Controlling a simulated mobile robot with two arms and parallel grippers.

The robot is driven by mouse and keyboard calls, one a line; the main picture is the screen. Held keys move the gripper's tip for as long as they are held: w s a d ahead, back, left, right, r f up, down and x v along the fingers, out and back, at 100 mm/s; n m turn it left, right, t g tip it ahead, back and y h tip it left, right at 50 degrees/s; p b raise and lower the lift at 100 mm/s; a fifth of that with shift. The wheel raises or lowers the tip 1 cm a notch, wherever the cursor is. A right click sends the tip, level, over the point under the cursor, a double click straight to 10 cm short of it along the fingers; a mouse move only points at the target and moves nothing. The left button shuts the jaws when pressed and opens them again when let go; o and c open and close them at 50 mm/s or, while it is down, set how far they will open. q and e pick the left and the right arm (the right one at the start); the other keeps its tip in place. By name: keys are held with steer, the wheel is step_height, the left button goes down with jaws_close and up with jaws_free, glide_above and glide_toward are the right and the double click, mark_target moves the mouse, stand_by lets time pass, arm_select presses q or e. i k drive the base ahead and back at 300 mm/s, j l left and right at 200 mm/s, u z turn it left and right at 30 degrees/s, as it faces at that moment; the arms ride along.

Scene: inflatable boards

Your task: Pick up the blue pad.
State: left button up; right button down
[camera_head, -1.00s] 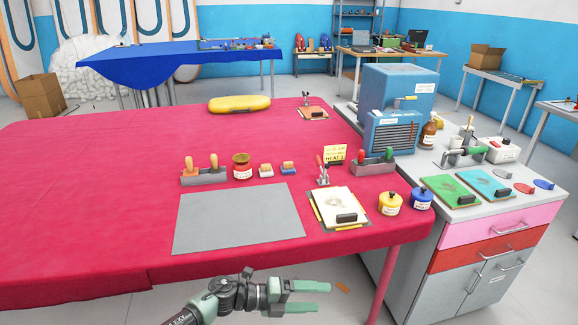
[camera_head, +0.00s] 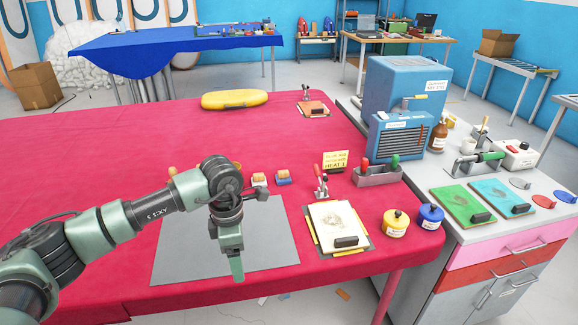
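A small block with a blue pad base and a tan top, the blue pad (camera_head: 283,178), sits on the red-covered table behind the grey mat (camera_head: 270,225). A similar block with a pale base (camera_head: 259,180) stands just left of it, partly behind my arm. My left gripper (camera_head: 237,268) hangs pointing down over the grey mat, in front and to the left of the blue pad, apart from it. Its fingers show edge-on, so its opening cannot be told. Nothing shows held in it. My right gripper is not in view.
A toggle clamp (camera_head: 321,184), a clipboard with paper (camera_head: 338,226), yellow (camera_head: 395,223) and blue (camera_head: 429,218) pots stand to the right. A rack with red and green handles (camera_head: 377,176) is behind them. Red table (camera_head: 110,150) is clear at left.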

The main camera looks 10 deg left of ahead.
mark_target(283, 178)
steer(key=i, duration=1.5)
